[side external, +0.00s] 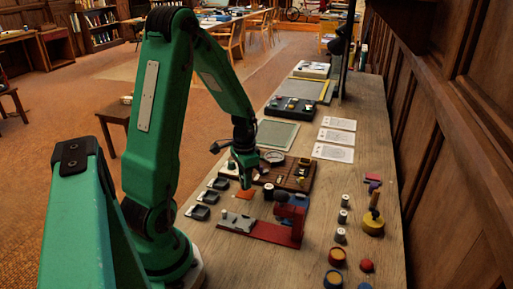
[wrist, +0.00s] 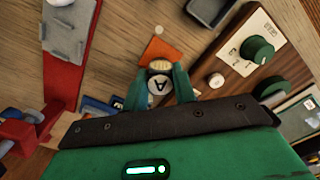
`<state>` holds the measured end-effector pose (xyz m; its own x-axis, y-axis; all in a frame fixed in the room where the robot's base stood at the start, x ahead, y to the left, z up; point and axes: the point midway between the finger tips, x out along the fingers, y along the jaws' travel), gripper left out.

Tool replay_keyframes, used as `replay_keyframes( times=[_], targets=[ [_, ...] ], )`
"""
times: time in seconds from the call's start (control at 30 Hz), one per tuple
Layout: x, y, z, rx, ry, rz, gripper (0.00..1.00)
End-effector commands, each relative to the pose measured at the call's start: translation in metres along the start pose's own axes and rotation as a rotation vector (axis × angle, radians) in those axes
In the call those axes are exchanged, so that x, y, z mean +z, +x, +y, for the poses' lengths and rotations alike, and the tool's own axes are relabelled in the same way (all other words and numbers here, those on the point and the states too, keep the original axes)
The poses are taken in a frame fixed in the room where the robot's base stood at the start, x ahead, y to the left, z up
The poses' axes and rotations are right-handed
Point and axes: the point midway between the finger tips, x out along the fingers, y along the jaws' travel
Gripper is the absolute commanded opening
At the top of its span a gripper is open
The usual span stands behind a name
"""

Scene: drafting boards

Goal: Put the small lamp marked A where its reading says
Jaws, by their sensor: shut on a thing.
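The small lamp marked A (wrist: 158,84) has a white face with a dark letter and a ribbed, pale gold end. My gripper (wrist: 160,88) is shut on it, one green finger on each side. In the side external view my gripper (side external: 245,178) hangs low over the table beside the brown wooden panel (side external: 294,178); the lamp is too small to make out there. A round dial (side external: 275,157) sits at that panel's far left corner; its reading is too small to read. In the wrist view the panel (wrist: 238,75) carries a green knob (wrist: 257,49) and a white button.
An orange square (wrist: 162,47) lies just beyond the lamp. Small dark trays (side external: 200,212) stand at left. A red-and-grey stand (side external: 265,231) is in front. Several cylinders, a yellow-based post (side external: 373,223) and printed cards (side external: 332,154) are at right.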

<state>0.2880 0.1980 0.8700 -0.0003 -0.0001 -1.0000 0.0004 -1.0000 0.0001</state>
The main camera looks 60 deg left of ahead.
Motion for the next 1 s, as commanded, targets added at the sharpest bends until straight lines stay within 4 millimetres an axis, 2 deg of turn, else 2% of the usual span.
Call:
replay_keyframes(
  times=[0.53,1.0],
  targets=[
    [0.0,0.0009,0.0,0.0,0.0,0.0,0.0],
    [0.0002,0.0099,0.0001,0.0,0.0,-0.001,0.0]
  ],
)
